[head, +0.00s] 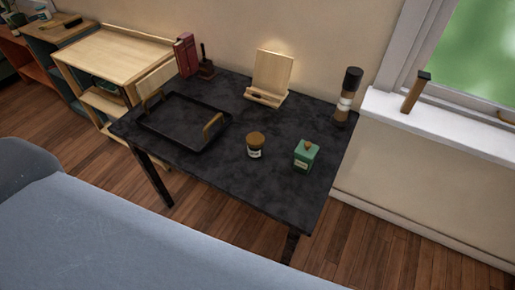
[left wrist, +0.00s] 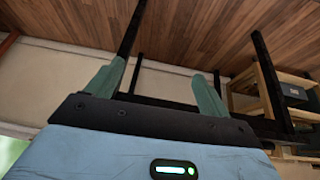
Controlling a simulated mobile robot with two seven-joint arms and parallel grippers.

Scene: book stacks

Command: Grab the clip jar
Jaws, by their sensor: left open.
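A small round jar (head: 255,145) with a brown lid and a pale label stands upright on the dark table (head: 215,170). A square green canister (head: 306,155) with a brown knob and a label stands to its right. I cannot read either label, so I cannot tell for sure which one is the clip jar; the round one looks most like a jar. My left gripper (left wrist: 158,88) shows in the left wrist view with its two green fingers apart and nothing between them. No gripper shows in the head view.
A black tray (head: 160,139) with wooden handles sits on the table's left. A wooden stand (head: 271,72) and a tall grinder (head: 348,95) stand at the back. A wooden shelf (head: 118,52) is left of the table. The tabletop's front middle is clear.

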